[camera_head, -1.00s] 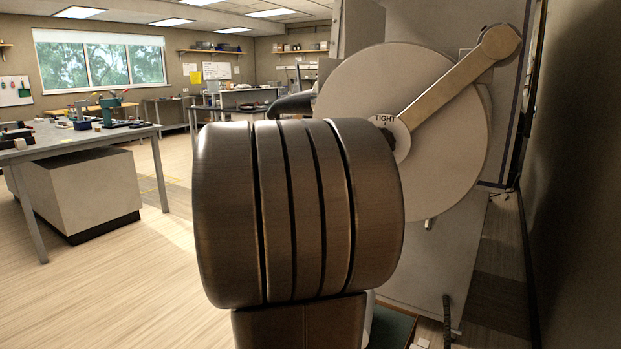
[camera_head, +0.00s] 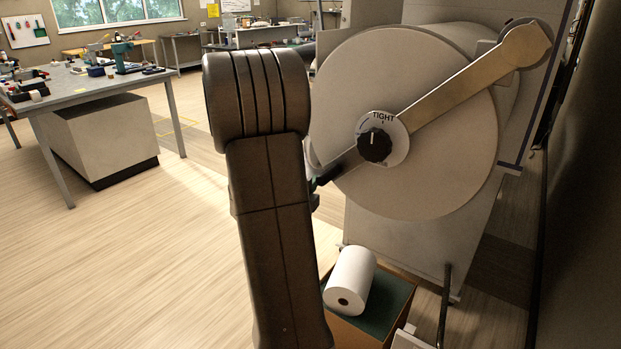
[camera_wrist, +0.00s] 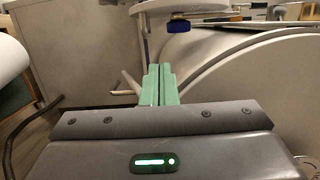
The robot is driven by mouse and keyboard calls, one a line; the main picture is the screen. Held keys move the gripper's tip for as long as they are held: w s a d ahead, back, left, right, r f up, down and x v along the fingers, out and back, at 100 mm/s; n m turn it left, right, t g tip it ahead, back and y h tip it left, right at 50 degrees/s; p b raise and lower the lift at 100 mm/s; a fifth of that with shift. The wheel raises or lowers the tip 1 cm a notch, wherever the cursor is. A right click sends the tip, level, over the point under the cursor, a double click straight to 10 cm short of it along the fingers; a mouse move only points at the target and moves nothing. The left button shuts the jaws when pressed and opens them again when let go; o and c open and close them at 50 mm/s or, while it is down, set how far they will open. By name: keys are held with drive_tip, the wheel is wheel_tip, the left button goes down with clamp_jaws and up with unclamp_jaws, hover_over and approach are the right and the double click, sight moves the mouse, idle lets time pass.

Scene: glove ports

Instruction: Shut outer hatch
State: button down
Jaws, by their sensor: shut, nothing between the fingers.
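The outer hatch (camera_head: 440,160) is a round pale disc over the front of a drum-shaped port. A bar (camera_head: 465,85) crosses it from a hinge at upper right to its middle. A dark knob (camera_head: 375,145) sits at the centre, on a plate marked TIGHT. I cannot tell whether the disc's rim is fully seated. My gripper (camera_head: 312,186) is mostly behind my arm, near the hatch's lower left edge. In the wrist view, my gripper's green fingers (camera_wrist: 160,85) are together and empty. A pale curved surface, likely the hatch (camera_wrist: 260,95), lies to their right; contact is unclear.
A white roll (camera_head: 350,280) lies on a green-topped box (camera_head: 392,300) below the hatch. A dark wall (camera_head: 585,200) is close on the right. A workbench (camera_head: 90,85) stands at left. The floor (camera_head: 150,250) between is open.

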drive_tip(key=w+p, duration=0.3)
drive_tip(key=w, duration=0.6)
drive_tip(key=shift+a, duration=0.1)
